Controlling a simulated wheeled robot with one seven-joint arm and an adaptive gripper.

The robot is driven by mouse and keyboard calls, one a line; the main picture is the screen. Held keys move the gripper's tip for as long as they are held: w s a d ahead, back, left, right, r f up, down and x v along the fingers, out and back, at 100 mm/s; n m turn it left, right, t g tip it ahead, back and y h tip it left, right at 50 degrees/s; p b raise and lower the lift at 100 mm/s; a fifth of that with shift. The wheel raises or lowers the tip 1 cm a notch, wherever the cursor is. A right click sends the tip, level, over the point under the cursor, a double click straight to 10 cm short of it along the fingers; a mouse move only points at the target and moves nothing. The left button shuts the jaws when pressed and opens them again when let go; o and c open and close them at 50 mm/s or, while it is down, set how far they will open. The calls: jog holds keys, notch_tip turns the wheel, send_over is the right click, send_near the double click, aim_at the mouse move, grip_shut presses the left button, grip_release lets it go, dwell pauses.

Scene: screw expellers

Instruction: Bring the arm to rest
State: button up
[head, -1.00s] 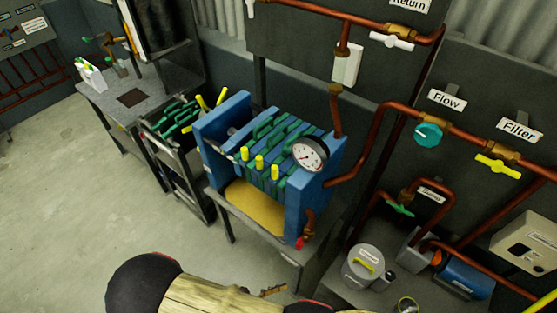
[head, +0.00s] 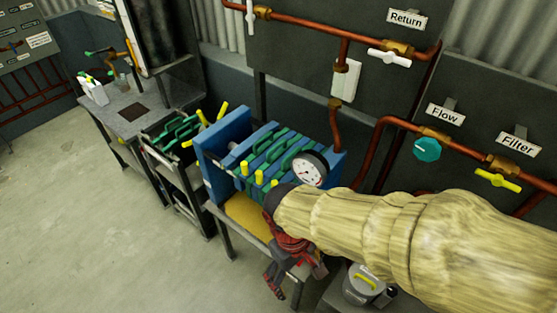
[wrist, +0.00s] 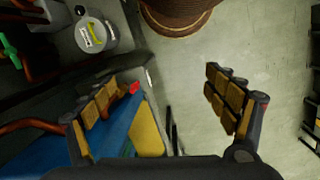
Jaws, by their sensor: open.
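My gripper (wrist: 165,92) is open and empty in the wrist view, its two padded fingers spread wide. In the head view my arm reaches in from the lower right, and my gripper (head: 290,272) hangs at its end in front of the near right corner of the blue filter press (head: 225,130). In the wrist view the left finger overlaps the blue press frame (wrist: 112,128), and the right finger is over bare floor. Whether the left finger touches the press cannot be told. My arm hides the lower right part of the press.
A pressure gauge (head: 309,169) sits on the press. A lidded grey pot (head: 362,285) stands below my arm, and copper pipes with a teal Flow valve (head: 427,149) and a yellow Filter valve (head: 497,180) run behind. Open floor (head: 90,220) lies left.

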jog(key=w+d+r+m+t+y, duration=0.1)
jog(key=d+r+m+t, duration=0.5)
jog(key=d+r, duration=0.8)
notch_tip(320, 180, up, 3)
jog(key=shift+w+f+m, duration=0.15)
jog(key=shift+f+m, duration=0.05)
jog(key=shift+m, duration=0.5)
